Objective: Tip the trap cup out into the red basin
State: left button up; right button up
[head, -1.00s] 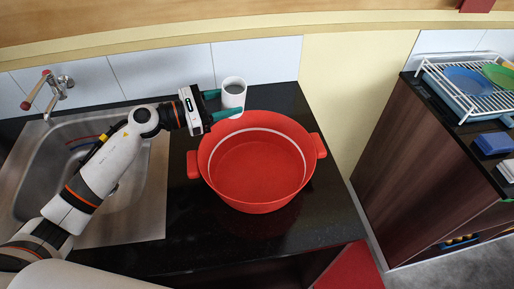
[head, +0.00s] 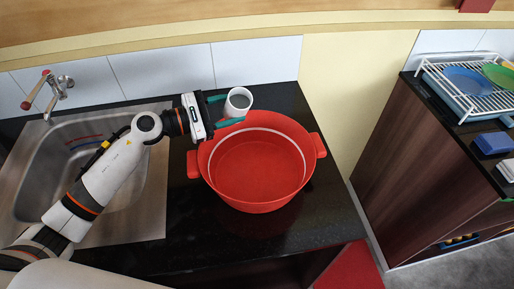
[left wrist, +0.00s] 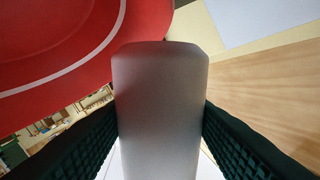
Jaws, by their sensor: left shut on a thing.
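The trap cup (head: 238,103) is a white cylinder with dark grey contents showing inside its rim. My left gripper (head: 228,110) is shut on it, with a green finger on either side. The cup is near the back rim of the red basin (head: 258,197) and leans slightly to the right in the head view. In the left wrist view the cup (left wrist: 160,110) fills the middle between the dark ridged fingers, and the red basin (left wrist: 60,50) is at upper left. The basin is wide, two-handled, with a white band inside; its visible floor looks empty. My right gripper is not in view.
A steel sink (head: 40,170) with a tap (head: 60,85) is on the left. The basin stands on a black counter (head: 190,235) against white wall tiles (head: 255,65). A dish rack (head: 470,90) with plates stands on a separate counter at right.

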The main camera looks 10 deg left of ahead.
pick_arm(q)
jog(key=shift+r, duration=0.15)
jog(key=shift+s+d+r+m+p, duration=0.35)
jog(key=shift+m+p, duration=0.4)
jog(key=shift+m, duration=0.05)
jog(key=shift+r+m+y+p, duration=0.3)
jog(key=shift+r+m+p, duration=0.1)
jog(key=shift+m+p, duration=0.25)
dwell(0.7)
jog(key=shift+f+m, duration=0.3)
jog(key=shift+m, duration=0.45)
dwell(0.6)
jog(key=shift+r+m+p, duration=0.5)
jog(key=shift+m, duration=0.4)
dwell(0.5)
jog(key=shift+f+m+t+y, duration=0.3)
jog(key=shift+f+m+y, duration=0.1)
jog(key=shift+m, duration=0.3)
dwell(0.7)
jog(key=shift+s+d+f+m+b, duration=0.25)
jog(key=shift+s+d+m+b, duration=0.4)
jog(key=shift+b, duration=0.25)
dwell(0.4)
jog(key=shift+m, duration=0.25)
